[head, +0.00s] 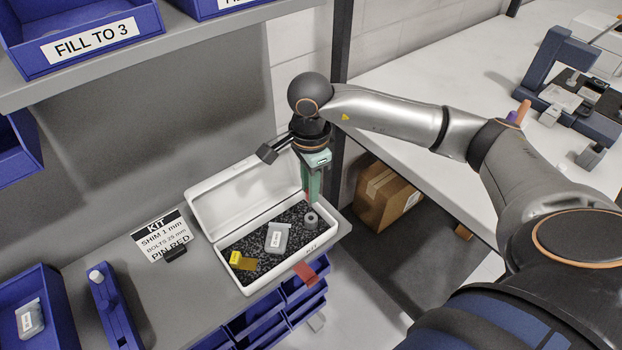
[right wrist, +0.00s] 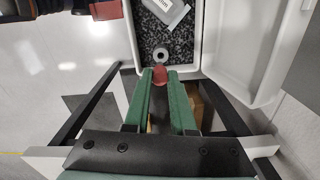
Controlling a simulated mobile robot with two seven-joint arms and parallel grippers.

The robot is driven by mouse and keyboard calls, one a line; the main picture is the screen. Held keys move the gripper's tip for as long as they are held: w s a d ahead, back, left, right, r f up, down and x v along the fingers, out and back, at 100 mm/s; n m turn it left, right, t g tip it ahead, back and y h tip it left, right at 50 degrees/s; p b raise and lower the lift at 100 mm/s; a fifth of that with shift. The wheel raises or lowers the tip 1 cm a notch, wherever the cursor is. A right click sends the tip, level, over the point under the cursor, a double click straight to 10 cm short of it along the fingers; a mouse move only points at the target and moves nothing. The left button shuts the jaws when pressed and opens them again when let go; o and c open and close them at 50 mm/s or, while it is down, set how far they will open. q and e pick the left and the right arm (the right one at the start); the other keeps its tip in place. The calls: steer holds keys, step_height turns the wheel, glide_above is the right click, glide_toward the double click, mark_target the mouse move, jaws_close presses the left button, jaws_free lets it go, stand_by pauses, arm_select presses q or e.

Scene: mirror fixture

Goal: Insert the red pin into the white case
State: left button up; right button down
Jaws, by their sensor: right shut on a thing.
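The white case (head: 196,232) stands open on the grey bench in the head view, its lid tilted back and dark foam inside. My right gripper (head: 310,196), with green fingers, points down over the case's right end. In the right wrist view, the right gripper (right wrist: 160,76) is shut on the red pin (right wrist: 159,73), whose rounded red end shows between the fingertips. The pin overlaps the near edge of the case (right wrist: 198,74) in that view; I cannot tell its height above it. The fingers mostly hide the pin in the head view. My left gripper is out of view.
The case holds a grey ring (head: 311,220), a labelled grey-white packet (head: 277,237) and a yellow block (head: 235,258). A kit card (head: 163,238) stands left of it. Blue bins (head: 38,310) stand at left. A dark shelf post rises behind my right gripper.

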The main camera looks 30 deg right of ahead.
steer(key=shift+d+f+m, duration=0.15)
steer(key=shift+m, duration=0.35)
steer(key=shift+f+b, duration=1.35)
steer(key=shift+f, duration=0.45)
steer(key=shift+w+f+b, duration=0.1)
steer(key=shift+f+b, duration=0.25)
steer(key=shift+b, duration=0.4)
steer(key=shift+f, duration=0.2)
steer(key=shift+f+b, duration=0.3)
steer(key=shift+b, duration=0.25)
steer(key=shift+f+b, duration=1.05)
steer(key=shift+b, duration=0.1)
stand_by(0.5)
